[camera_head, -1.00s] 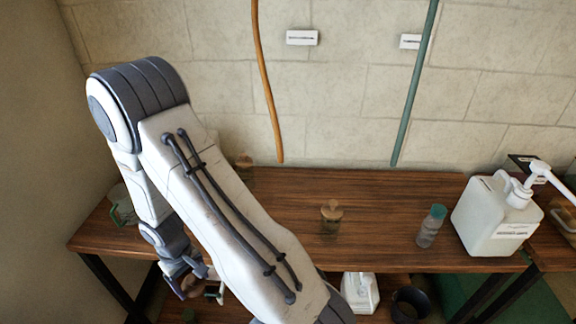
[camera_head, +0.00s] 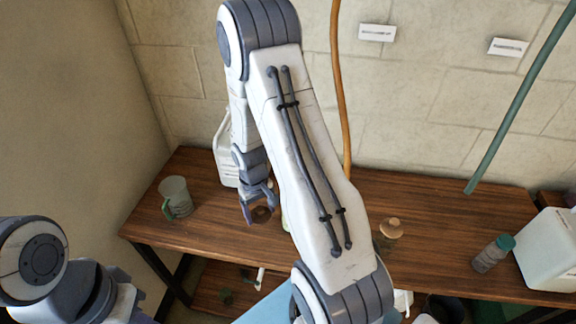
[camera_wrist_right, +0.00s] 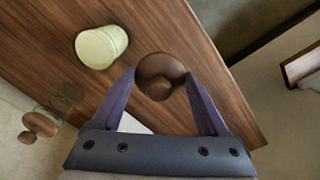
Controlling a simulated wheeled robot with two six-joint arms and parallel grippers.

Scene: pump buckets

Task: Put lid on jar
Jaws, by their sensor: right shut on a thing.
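My right gripper (camera_head: 259,207) is shut on a round brown wooden lid (camera_head: 262,214). The lid, with a knob on it, also shows between the fingertips in the right wrist view (camera_wrist_right: 160,75). It is held above the left part of the table. A pale green jar (camera_wrist_right: 101,46) stands upright on the table, apart from the lid, up and left of it in the right wrist view. In the head view my right arm hides most of this jar; only a pale sliver (camera_head: 285,219) shows. My left arm shows at the lower left; its gripper is out of view.
A green-handled mug (camera_head: 176,196) stands at the table's left end. A white jug (camera_head: 222,150) is behind the gripper. Another wooden-lidded jar (camera_wrist_right: 40,124) shows in the wrist view.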

